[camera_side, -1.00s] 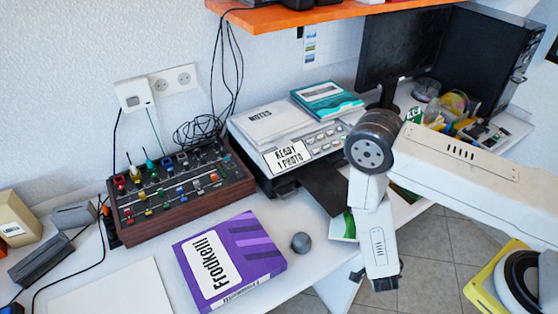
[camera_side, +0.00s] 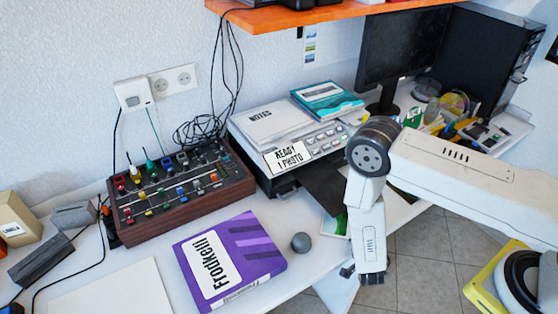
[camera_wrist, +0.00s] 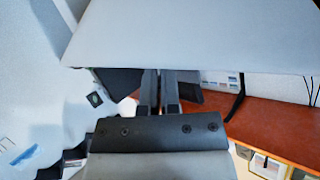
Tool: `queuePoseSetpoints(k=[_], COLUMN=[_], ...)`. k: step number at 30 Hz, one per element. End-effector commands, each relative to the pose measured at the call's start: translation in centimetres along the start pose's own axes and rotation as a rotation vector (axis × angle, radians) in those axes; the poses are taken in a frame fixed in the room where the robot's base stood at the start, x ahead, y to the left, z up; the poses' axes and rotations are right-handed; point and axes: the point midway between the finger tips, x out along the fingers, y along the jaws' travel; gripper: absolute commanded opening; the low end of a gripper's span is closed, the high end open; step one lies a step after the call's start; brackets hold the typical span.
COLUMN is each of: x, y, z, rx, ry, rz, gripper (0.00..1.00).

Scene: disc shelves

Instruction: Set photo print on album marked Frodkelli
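The purple album (camera_side: 255,243) lies flat near the table's front edge. Its white label reads Frodkelli. The photo print (camera_side: 334,224), white-edged with green on it, shows left of my arm, in front of the printer. My arm hides most of it. In the wrist view a large pale sheet (camera_wrist: 195,35), which looks like the print's plain back, spans the top at my fingertips. My gripper (camera_wrist: 160,78) has its fingers close together at the sheet's edge and appears shut on it. In the side view my arm hides the fingers. The print is to the right of the album.
A grey ball (camera_side: 300,242) sits by the album's right side. The printer (camera_side: 290,150) bears notes and a teal book. A mixer (camera_side: 178,192) stands behind the album. An orange shelf (camera_side: 290,14) hangs above. A pale sheet (camera_side: 112,290) lies at front left.

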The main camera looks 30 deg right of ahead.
Motion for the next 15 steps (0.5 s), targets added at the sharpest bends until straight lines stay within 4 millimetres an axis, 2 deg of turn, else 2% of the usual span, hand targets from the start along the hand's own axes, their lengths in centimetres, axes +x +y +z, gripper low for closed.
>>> queuePoseSetpoints(k=[6,7,10,15], x=[0.03,0.03,0.02,0.02], y=[0.03,0.04,0.04,0.03], z=[0.1,0.1,0.09,0.08], rx=[-0.001,-0.001,-0.001,-0.001], ry=[-0.002,-0.002,-0.001,-0.001], rz=[0.0,0.0,0.0,0.0], gripper=[0.0,0.06,0.38,0.38])
